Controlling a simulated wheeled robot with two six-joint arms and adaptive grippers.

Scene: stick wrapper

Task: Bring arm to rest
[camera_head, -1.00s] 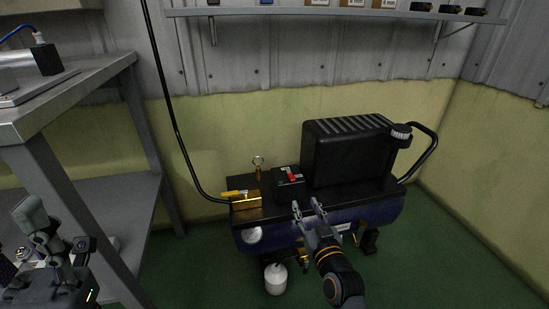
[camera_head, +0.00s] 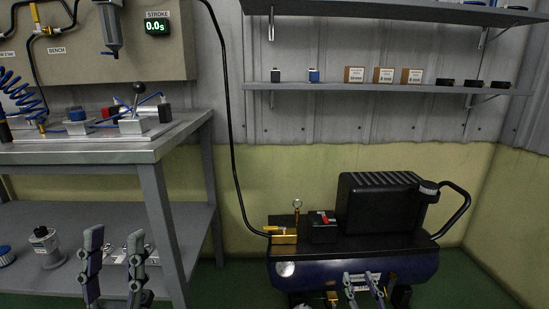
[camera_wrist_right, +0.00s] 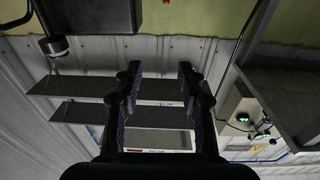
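My left gripper (camera_head: 114,255) stands at the bottom left of the head view, fingers pointing up and spread apart, with nothing between them. It shows in front of the bench's lower shelf. My right gripper (camera_head: 362,284) is at the bottom of the head view, in front of the blue tank of the compressor (camera_head: 340,266). Its fingers are apart and empty. In the right wrist view the same gripper (camera_wrist_right: 159,75) shows two dark parted fingers with nothing held. Most of both arms is below the head view's edge.
A metal workbench (camera_head: 160,152) with pneumatic parts stands at the left. A wall shelf (camera_head: 345,88) carries small boxes and fittings. A black hose (camera_head: 234,140) hangs down to the compressor. Green floor (camera_head: 490,285) is clear at the right.

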